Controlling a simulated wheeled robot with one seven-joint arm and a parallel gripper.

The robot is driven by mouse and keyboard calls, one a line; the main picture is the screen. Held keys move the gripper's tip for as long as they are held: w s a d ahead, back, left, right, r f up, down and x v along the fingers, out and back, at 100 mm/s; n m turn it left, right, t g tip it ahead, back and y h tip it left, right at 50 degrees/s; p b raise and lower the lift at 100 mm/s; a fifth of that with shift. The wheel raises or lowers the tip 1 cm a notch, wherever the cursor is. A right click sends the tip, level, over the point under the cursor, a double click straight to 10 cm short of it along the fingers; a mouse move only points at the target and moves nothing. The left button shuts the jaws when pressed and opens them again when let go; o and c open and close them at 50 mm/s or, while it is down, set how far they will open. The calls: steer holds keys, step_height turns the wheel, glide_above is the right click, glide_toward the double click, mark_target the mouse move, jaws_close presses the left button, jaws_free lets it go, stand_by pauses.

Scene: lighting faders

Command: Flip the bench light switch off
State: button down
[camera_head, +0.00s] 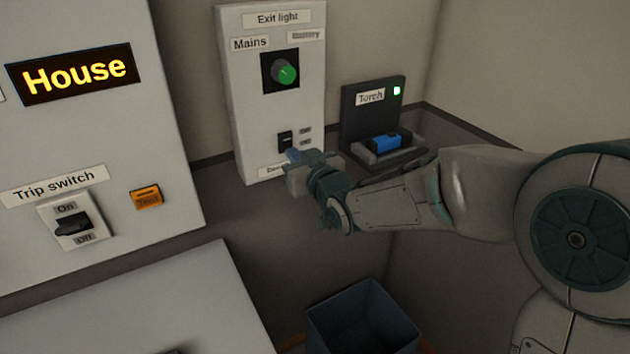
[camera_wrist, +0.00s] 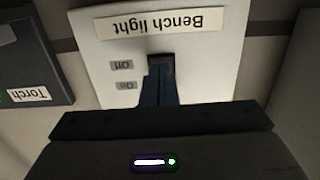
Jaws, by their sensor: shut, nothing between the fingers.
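The bench light switch (camera_head: 285,141) is a small dark rocker low on the white Exit light panel (camera_head: 240,110). It also shows in the wrist view (camera_wrist: 160,62), where the picture is upside down, beside the "Bench light" label (camera_wrist: 160,24). My gripper (camera_head: 292,157) is shut and empty, just in front of the lower part of the panel. Its fingers (camera_wrist: 160,78) point at the switch and partly hide it. I cannot tell whether they touch it or which way it is tipped.
A torch in a dark holder (camera_head: 374,95) stands right of the panel, near my arm. A green knob (camera_head: 285,71) is above the switch. The House panel (camera_head: 160,90) with a trip switch (camera_head: 73,226) is at left. A blue bin (camera_head: 362,310) stands below.

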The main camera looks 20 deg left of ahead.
steer(key=f+b+v, duration=0.1)
steer(key=f+v, duration=0.1)
steer(key=v, duration=1.1)
steer(key=shift+f, duration=0.2)
steer(key=w+d+f+m+h+p, duration=0.1)
steer(key=d+m+h, duration=0.3)
steer(key=d, duration=0.6)
steer(key=w+d+f+m+h+p, duration=0.1)
steer(key=d+f+m+h+p, duration=0.1)
steer(key=d+h, duration=0.65)
steer(key=s+d+m+g+p, duration=0.2)
steer(key=s+d+m+g, duration=0.2)
steer(key=s+d+g, duration=0.4)
steer(key=s+d+h, duration=0.1)
steer(key=s+d, duration=0.5)
steer(key=shift+s+f, duration=0.4)
